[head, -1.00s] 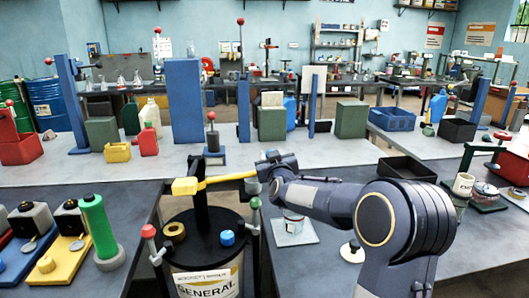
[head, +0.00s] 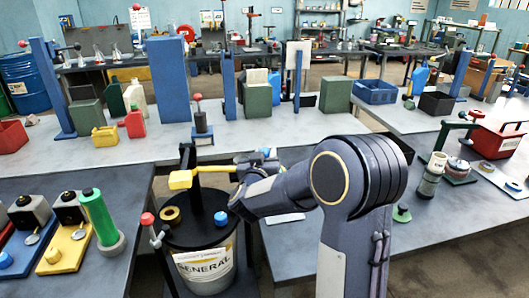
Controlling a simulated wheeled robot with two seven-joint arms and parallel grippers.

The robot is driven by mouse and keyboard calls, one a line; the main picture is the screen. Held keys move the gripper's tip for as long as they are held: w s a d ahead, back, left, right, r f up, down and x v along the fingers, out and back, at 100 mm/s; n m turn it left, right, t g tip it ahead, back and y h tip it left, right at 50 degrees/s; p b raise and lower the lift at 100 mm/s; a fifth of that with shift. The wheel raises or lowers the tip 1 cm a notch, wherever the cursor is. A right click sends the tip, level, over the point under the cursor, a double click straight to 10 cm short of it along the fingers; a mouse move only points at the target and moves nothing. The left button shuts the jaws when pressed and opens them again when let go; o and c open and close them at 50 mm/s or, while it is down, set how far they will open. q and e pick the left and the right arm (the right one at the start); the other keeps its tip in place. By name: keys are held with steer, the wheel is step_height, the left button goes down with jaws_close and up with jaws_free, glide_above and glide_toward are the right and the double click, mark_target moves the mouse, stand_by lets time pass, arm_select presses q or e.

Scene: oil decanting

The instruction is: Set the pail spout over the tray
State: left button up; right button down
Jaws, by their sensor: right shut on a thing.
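The pail (head: 208,262), labelled GENERAL, stands upright in a gap between the dark front benches. Its black lid carries a dark pump post. No tray shows clearly by the pail now; my right arm covers the bench there. My left gripper is out of view.
A red-topped rod (head: 148,219) stands close left of the pail. A green cylinder (head: 99,217) and a yellow base (head: 62,252) are on the left bench. A grey can with a white top (head: 431,175) and a red box (head: 499,140) are on the right bench.

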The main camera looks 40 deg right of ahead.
steer(key=c, duration=1)
jaws_free()
steer(key=shift+s+a, duration=0.1)
steer(key=shift+s, duration=0.05)
steer(key=v, duration=0.7)
steer(key=shift+s+a+b, duration=0.3)
